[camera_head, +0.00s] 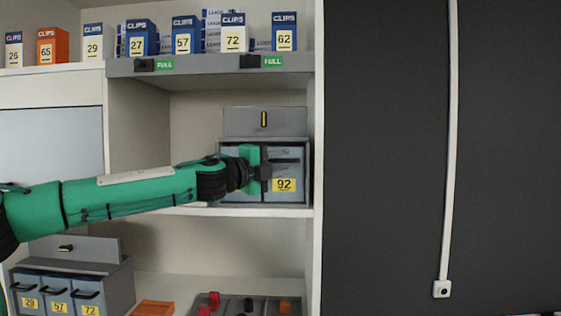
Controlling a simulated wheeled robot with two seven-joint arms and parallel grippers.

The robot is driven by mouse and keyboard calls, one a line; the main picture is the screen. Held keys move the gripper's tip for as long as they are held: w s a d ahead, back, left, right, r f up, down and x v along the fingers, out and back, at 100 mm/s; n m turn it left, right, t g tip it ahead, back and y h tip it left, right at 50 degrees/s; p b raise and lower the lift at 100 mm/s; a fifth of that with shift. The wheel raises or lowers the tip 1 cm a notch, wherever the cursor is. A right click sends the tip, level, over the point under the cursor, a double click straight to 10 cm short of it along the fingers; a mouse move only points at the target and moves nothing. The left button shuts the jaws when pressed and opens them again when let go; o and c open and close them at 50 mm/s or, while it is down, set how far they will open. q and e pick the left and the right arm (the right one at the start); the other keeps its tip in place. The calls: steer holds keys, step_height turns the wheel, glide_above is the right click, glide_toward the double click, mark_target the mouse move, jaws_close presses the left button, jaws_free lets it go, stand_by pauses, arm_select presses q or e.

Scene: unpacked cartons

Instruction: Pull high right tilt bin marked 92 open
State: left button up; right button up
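The grey tilt bin marked 92 (291,185) is the right bin of a two-bin unit on the middle shelf. Its front looks upright and closed, with a dark handle (287,160) near its top. My green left arm reaches in from the left. My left gripper (265,172) is at the left part of bin 92, close to the handle. Whether its fingers touch the handle, and how far apart they are, I cannot tell. The gripper and wrist cover much of the left bin in the unit. My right gripper is not in view.
Above the unit is a grey panel with a yellow-marked slot (264,120). Several CLIPS boxes stand on the top shelf. A lower bin unit (118,284) is at the bottom left. The shelf's right upright (318,130) stands close beside bin 92.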

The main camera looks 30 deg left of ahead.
arm_select(q)
steer(key=shift+w+d, duration=0.1)
steer(key=shift+w, duration=0.15)
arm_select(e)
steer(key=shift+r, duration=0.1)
arm_select(q)
jaws_close()
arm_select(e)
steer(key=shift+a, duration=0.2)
